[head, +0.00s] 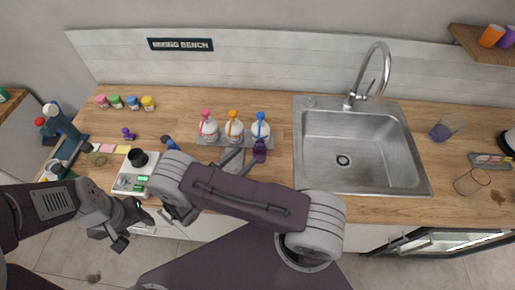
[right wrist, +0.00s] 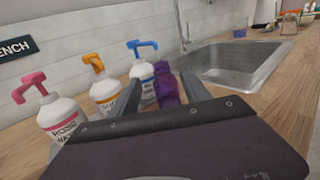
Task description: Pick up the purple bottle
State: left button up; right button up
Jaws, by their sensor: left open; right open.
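The purple bottle (head: 260,149) stands on the wooden counter, just in front of the blue-topped pump bottle. It also shows in the right wrist view (right wrist: 166,86), between the two fingers of my right gripper (right wrist: 162,72). My right gripper (head: 242,155) is open around or just short of the bottle; I cannot tell whether a finger touches it. The bottle's lower part is hidden by my gripper in the wrist view. My left gripper (head: 123,222) is open and empty at the counter's front edge, lower left.
White pump bottles with pink (head: 209,127), orange (head: 234,127) and blue (head: 261,129) tops stand in a row behind the purple bottle. The sink (head: 343,160) is to the right. A white tray (head: 121,187), a small purple item (head: 128,133) and a microscope (head: 62,125) are left.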

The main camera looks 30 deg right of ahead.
aim_at(257, 147)
jog(key=p+x, duration=0.1)
jog(key=x, duration=0.2)
jog(key=shift+r, duration=0.15)
jog(key=shift+w+d, duration=0.15)
jog(key=shift+d, duration=0.25)
jog(key=shift+d+p, duration=0.35)
jog(key=shift+p, duration=0.15)
jog(key=x, duration=0.1)
jog(key=p+x, duration=0.2)
jog(key=x, duration=0.1)
jog(key=shift+f, duration=0.35)
jog(key=shift+w+d+f, duration=0.15)
jog(key=shift+d, duration=0.1)
jog(key=shift+a, duration=0.1)
jog(key=c, duration=0.5)
grip_shut()
